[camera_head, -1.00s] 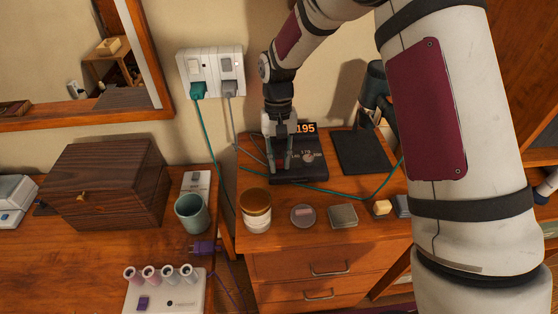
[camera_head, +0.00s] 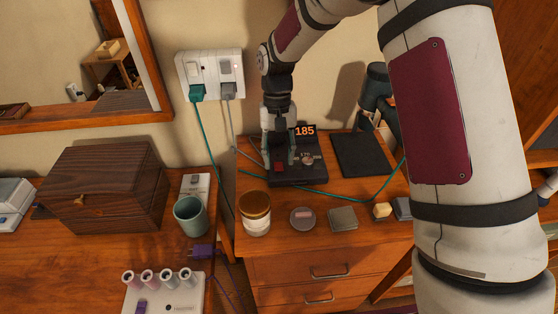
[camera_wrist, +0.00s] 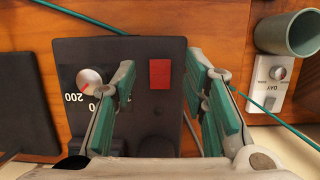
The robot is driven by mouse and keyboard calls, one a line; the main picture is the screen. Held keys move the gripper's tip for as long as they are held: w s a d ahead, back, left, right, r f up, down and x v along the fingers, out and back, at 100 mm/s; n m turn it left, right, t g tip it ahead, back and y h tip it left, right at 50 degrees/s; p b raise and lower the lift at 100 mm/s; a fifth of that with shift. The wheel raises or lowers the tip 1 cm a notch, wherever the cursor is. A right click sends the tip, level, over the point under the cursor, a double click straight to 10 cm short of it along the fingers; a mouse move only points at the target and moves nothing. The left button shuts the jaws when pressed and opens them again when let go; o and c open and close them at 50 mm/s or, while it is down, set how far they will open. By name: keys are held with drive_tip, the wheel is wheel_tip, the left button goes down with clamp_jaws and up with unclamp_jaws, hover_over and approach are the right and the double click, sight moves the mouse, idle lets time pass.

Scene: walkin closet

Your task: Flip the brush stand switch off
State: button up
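A black control unit (camera_head: 312,180) with a lit orange display reading 185 (camera_head: 305,131), a round knob (camera_head: 308,159) and a red switch (camera_head: 280,168) stands on the right wooden cabinet. The red switch (camera_wrist: 160,73) and knob (camera_wrist: 89,79) also show in the wrist view. My gripper (camera_head: 279,152) is over the unit's left part; in the wrist view its fingers are apart with the red switch between them and nothing held. A white stand (camera_head: 180,305) with several upright tubes and a purple switch (camera_head: 141,307) is on the left table. Neither carries a readable name as brush stand.
A wall socket panel (camera_head: 211,70) holds teal and grey plugs. A lidded jar (camera_head: 256,224), round tin (camera_head: 303,218) and small boxes line the cabinet front. A teal cup (camera_head: 190,216) and wooden box (camera_head: 103,190) are left. A teal cable (camera_head: 340,195) crosses the cabinet.

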sight(278, 164)
drive_tip(key=v, duration=0.5)
drive_tip(key=shift+r, duration=0.25)
